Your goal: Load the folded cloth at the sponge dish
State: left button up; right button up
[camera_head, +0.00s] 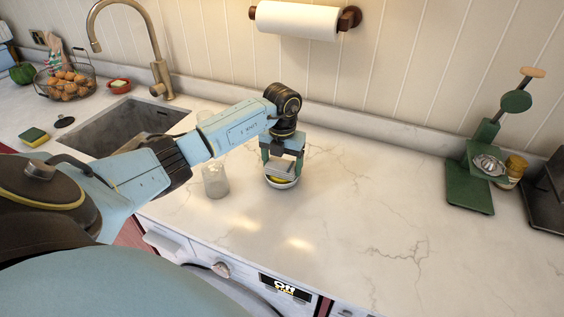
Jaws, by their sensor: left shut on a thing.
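My left gripper (282,160) reaches in from the left and points down over the counter. It is shut on a small pale grey, flat thing that looks like the folded cloth (280,169). Right below it is a small round white dish (284,186) with something yellow inside, probably the sponge dish. The cloth is over the dish's opening; whether it touches the dish or the yellow thing I cannot tell. The gripper hides much of the dish. My right gripper is not in view.
A clear glass (215,182) stands just left of the dish. A green scale-like stand (470,190) is at right. The counter between (380,215) is clear.

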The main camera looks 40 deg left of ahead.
aim_at(282, 164)
pick_arm(q)
jog(key=shift+r+p, duration=2.7)
jog(key=shift+r, duration=0.8)
